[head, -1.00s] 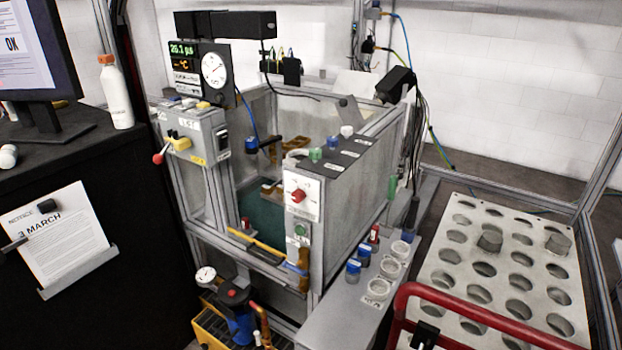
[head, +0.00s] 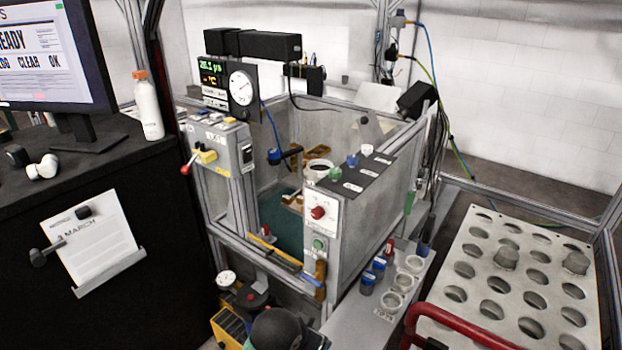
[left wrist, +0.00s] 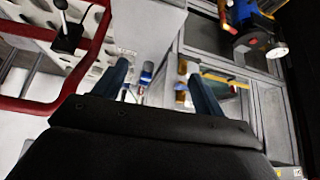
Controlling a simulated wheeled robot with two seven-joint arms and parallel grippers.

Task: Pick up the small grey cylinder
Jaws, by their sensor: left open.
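Two short grey cylinders stand in holes of a perforated pale plate (head: 463,288) at the right of the head view: one nearer the middle (head: 507,256) and one further right (head: 576,262). I cannot tell which one the task means. My left gripper (left wrist: 157,80) is open in the left wrist view, its two blue-grey fingers apart, with no object held between them. Beyond the fingers are a grey ledge and blue-capped items, out of reach of the fingertips. My right gripper is not in view.
A framed grey tank (head: 375,205) with a control panel stands in the middle. Beside it, a ledge holds blue-capped vials (head: 368,280) and white ring holders (head: 403,282). A red rail (head: 415,312) crosses before the plate. A black desk (head: 150,230) is at left.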

